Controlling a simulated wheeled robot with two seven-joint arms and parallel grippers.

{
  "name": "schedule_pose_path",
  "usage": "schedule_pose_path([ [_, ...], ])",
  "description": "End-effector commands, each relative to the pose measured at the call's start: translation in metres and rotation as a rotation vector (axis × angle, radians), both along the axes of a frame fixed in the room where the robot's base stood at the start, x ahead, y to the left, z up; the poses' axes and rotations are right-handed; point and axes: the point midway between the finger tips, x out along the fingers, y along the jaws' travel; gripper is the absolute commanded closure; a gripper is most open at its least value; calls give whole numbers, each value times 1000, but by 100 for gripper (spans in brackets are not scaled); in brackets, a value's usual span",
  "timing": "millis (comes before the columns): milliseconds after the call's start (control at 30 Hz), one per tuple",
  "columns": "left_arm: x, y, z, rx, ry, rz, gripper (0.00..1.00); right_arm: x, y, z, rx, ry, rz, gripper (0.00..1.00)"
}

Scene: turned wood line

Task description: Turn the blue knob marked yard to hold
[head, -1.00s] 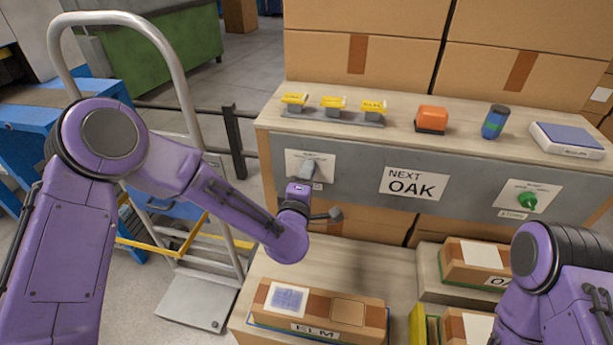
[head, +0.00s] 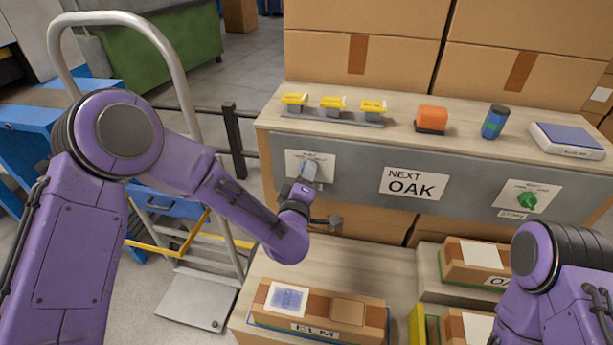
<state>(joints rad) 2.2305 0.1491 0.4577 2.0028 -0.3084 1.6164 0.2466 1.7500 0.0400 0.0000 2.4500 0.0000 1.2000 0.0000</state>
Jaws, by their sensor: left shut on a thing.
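My left gripper (head: 309,172) is at the white plate (head: 293,165) on the left of the grey panel (head: 355,183), with its fingers shut on the knob there. The fingers cover that knob almost fully, so its colour, pointer and setting cannot be read. The plate's print is too small to read. A green knob (head: 527,201) on another white plate sits at the panel's right, apart from my arms. My right arm shows at the lower right, but its gripper is out of the picture.
A "NEXT OAK" sign (head: 414,184) is mid-panel. An ELM box (head: 318,311) lies below. A hand truck (head: 181,85) stands left.

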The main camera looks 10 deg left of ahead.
Motion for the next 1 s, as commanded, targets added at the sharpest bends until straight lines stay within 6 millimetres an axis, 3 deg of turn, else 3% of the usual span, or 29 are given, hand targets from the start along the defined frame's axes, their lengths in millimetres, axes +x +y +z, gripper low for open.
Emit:
schedule_pose_path([
  [67, -2, -2, -3, 3, 7, -6, 93, 0, 0, 0, 0, 0, 0, 100],
  [100, -2, -2, -3, 3, 7, -6, 53, 0, 0, 0, 0, 0, 0, 100],
  [167, -1, -1, -3, 3, 6, -5, 37, 0, 0, 0, 0, 0, 0, 100],
  [433, -1, -1, -1, 1, 3, -2, 37, 0, 0, 0, 0, 0, 0, 100],
  [533, -9, -1, -2, 1, 3, -4, 37, 0, 0, -3, 0, 0, 0, 100],
  [800, -72, -3, -3, 2, 4, -7, 37, 0, 0, -14, 0, 0, 0, 100],
  [1000, -102, -2, -2, 3, 4, -5, 37, 0, 0, -18, 0, 0, 0, 100],
])
